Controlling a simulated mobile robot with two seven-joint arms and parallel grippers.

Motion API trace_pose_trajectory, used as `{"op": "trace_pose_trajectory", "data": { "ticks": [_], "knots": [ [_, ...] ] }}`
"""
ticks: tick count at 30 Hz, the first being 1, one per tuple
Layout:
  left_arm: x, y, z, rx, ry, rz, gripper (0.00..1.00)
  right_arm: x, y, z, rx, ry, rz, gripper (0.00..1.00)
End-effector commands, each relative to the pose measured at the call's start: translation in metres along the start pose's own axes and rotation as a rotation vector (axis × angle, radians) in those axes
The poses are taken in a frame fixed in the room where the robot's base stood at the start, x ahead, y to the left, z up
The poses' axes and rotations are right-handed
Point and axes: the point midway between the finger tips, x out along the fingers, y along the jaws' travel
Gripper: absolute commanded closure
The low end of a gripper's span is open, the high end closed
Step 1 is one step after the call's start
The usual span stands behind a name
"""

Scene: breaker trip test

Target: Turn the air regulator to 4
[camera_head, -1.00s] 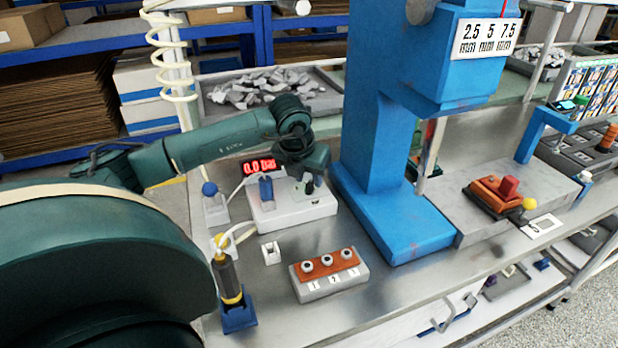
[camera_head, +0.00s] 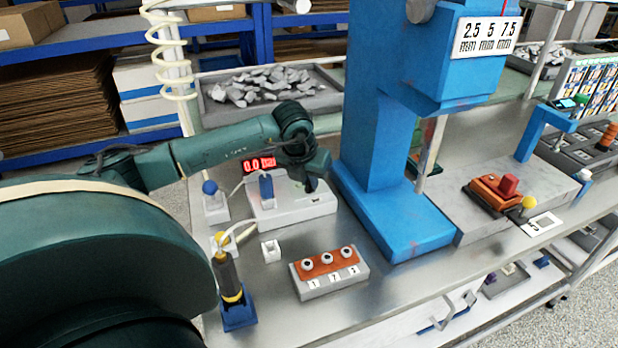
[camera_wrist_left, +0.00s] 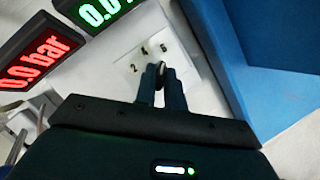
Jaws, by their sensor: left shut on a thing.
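The air regulator's white box (camera_head: 300,212) stands on the bench left of the blue press in the head view. In the left wrist view its pale dial plate (camera_wrist_left: 135,61) shows the numbers 2, 4 and 6. My left gripper (camera_head: 311,185) reaches down over the box's right part. In the left wrist view its two dark fingers (camera_wrist_left: 160,88) are shut on the small dark regulator knob (camera_wrist_left: 161,70), near the plate. The fingers hide part of the knob, and I cannot tell its pointer setting. The red display (camera_wrist_left: 38,58) reads 0.0 bar. My right gripper is not in view.
A blue press (camera_head: 375,150) stands close right of the box. A blue lever (camera_head: 266,186) rises from the box's left part. A three-button block (camera_head: 330,275), a small white block (camera_head: 271,250) and a yellow-black tool (camera_head: 228,275) are in front. A green display (camera_wrist_left: 103,10) also shows.

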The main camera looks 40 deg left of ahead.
Motion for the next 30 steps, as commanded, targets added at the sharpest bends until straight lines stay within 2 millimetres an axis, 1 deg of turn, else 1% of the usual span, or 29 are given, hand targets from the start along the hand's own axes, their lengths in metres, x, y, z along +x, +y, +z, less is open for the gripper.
{"op": "trace_pose_trajectory", "data": {
  "ticks": [8,14,25,30],
  "knots": [
    [0.0000,-0.0001,0.0003,-0.015,-0.001,0.006,1.00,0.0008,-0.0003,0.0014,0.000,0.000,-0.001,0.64],
    [0.0007,-0.0009,0.0003,-0.087,-0.002,0.036,1.00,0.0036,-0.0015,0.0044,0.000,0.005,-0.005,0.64],
    [0.0009,-0.0031,0.0012,-0.360,-0.003,0.147,1.00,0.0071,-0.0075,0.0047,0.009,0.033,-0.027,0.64],
    [0.0006,-0.0038,0.0014,-0.487,-0.003,0.200,1.00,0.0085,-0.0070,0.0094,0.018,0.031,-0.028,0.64]
  ]
}}
